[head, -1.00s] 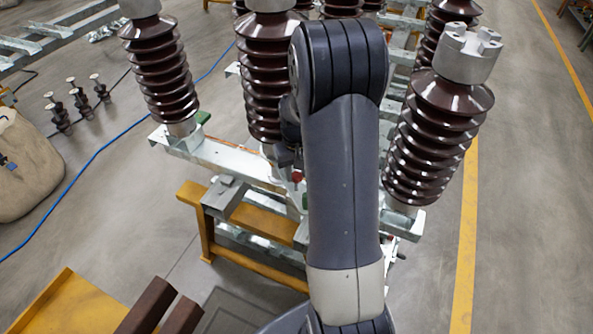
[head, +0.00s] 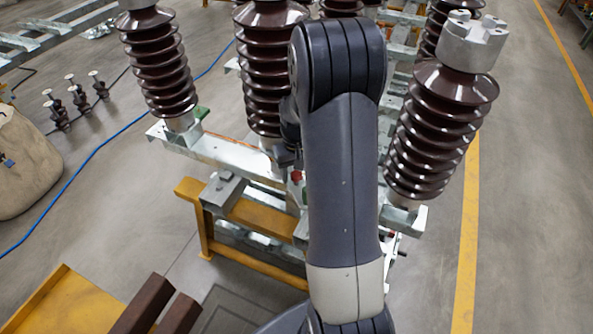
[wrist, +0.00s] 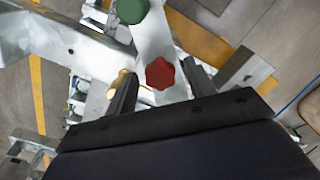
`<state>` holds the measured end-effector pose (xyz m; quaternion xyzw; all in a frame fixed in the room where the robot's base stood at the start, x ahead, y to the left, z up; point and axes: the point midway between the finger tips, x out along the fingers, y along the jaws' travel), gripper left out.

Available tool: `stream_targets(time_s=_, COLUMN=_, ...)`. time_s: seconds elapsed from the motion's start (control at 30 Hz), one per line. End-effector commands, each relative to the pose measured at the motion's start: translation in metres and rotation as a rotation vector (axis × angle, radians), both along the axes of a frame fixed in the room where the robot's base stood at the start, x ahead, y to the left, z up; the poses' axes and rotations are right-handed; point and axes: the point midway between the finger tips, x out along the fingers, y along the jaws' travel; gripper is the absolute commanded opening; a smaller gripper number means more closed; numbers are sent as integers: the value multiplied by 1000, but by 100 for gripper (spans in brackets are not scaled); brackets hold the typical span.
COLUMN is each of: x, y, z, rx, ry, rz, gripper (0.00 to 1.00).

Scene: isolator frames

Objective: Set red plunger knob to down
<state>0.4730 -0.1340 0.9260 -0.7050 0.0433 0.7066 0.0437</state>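The red plunger knob (wrist: 160,73) is a lobed red knob on a pale metal bar, seen from above in the wrist view. In the head view the knob (head: 296,176) is a small red spot just left of my arm. My gripper (wrist: 160,71) is open, with one dark finger on each side of the knob in the picture. Gaps show between the knob and both fingers. Whether the fingertips reach the knob's height is unclear. In the head view my arm largely hides the gripper.
A green knob (wrist: 131,11) sits above the red one in the wrist view. Tall brown ribbed insulators (head: 442,125) stand close around my arm. A yellow trestle (head: 262,218) is below the metal frame. Open floor lies right, beyond the yellow line (head: 466,230).

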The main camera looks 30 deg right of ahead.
Motion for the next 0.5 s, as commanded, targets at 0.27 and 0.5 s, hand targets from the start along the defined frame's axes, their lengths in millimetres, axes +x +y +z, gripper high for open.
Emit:
stream_targets(time_s=0.27, x=1, y=0, z=3, rx=-1, ry=-3, rz=0, gripper=53)
stream_targets(time_s=0.5, x=1, y=0, z=33, rx=-2, ry=-7, rz=0, gripper=53)
